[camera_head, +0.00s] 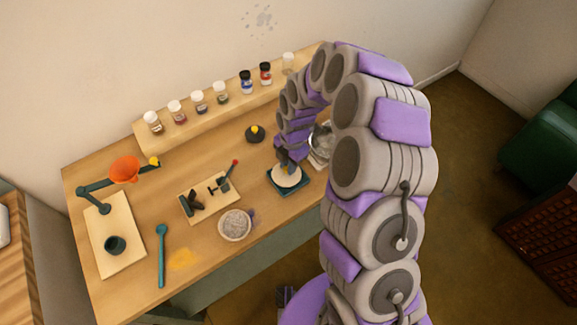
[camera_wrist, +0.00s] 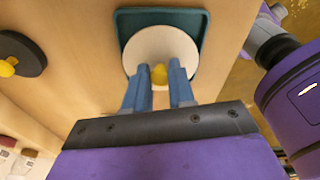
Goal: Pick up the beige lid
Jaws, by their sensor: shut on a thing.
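The beige lid (camera_head: 287,178) is a round disc on a dark teal square tray (camera_head: 290,190) near the table's right front. In the wrist view the lid (camera_wrist: 160,48) lies within the teal tray (camera_wrist: 196,20), with a yellow knob (camera_wrist: 159,74) at its near side. My gripper (camera_wrist: 160,76) is over the lid, its two blue fingers on either side of the yellow knob, shut on it. In the head view my gripper (camera_head: 287,166) comes down on the lid and partly hides it. I cannot tell whether the lid is lifted from the tray.
A dark disc with a yellow knob (camera_head: 255,133) lies behind the lid. A bowl of grey material (camera_head: 235,224) and a board with dark tools (camera_head: 208,200) stand to the left. Jars line a back shelf (camera_head: 233,115). A shiny bowl (camera_head: 321,143) is close to my arm.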

